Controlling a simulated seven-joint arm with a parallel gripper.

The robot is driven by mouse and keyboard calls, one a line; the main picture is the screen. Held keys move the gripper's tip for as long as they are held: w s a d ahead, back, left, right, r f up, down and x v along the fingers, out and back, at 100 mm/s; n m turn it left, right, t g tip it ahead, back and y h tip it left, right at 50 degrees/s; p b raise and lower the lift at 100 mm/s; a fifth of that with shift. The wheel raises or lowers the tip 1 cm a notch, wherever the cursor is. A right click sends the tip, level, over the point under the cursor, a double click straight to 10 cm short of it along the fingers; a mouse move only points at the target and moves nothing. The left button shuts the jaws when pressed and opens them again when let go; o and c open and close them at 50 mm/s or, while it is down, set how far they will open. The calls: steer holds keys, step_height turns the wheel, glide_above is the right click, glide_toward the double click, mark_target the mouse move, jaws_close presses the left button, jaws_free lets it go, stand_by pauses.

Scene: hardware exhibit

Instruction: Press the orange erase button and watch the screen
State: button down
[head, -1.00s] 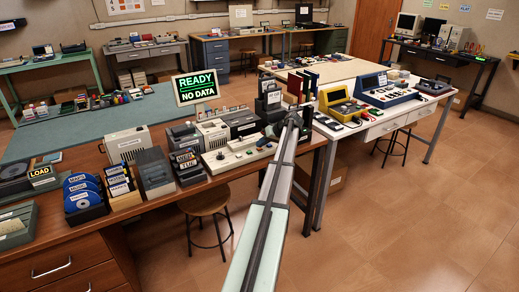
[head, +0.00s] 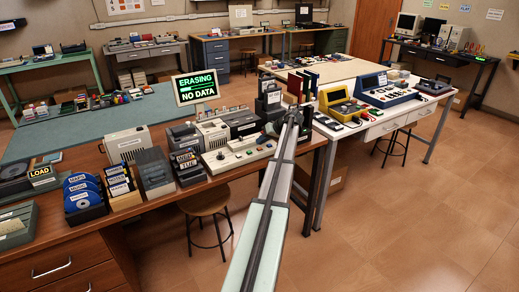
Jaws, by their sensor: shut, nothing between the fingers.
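The screen (head: 197,87) stands on a post behind the bench and reads "ERASING" over "NO DATA" in green, with a bar between the two lines. A pale control console (head: 237,155) with small knobs and buttons lies on the wooden bench below it. My gripper (head: 269,130) is shut and empty, its dark tip over or beside the right end of the console. I cannot make out the orange erase button; my gripper may hide it. Whether the tip touches the console is too small to tell.
Grey machines (head: 213,134) stand behind the console. Disk holders (head: 84,194) and a dark box (head: 154,173) crowd the bench to the left. A yellow device (head: 341,103) and a blue device (head: 388,92) are on the white table at right. A stool (head: 203,203) stands in front.

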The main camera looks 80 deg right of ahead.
mark_target(262, 148)
steer(key=shift+r, duration=0.1)
steer(key=shift+r, duration=2.45)
